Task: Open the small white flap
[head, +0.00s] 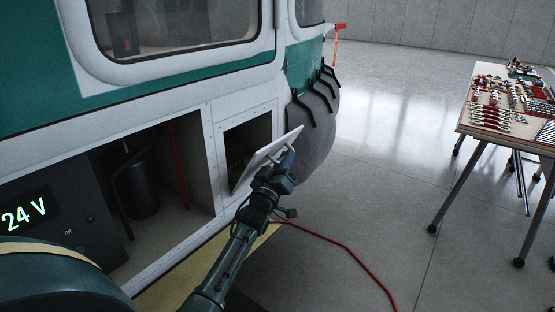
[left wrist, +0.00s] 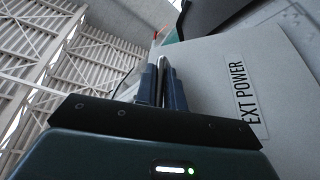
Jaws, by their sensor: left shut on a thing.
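The small white flap (head: 265,158) stands swung out from the helicopter's side, tilted, next to a dark square opening (head: 245,142). My left gripper (head: 284,163) is at the flap's outer side, shut on its edge or handle; the exact grip is partly hidden. In the left wrist view the two dark fingers (left wrist: 160,85) are close together with a thin part between them. The flap's face (left wrist: 215,75) fills the right side there, with an "EXT POWER" label (left wrist: 244,95). My right gripper is not in view.
A larger open bay (head: 150,180) with a dark canister lies left of the flap. A dark unit (head: 50,215) reading "24 V" stands at the left. A red cable (head: 345,250) runs over the floor. A tool table (head: 505,125) stands at the right, with clear floor between.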

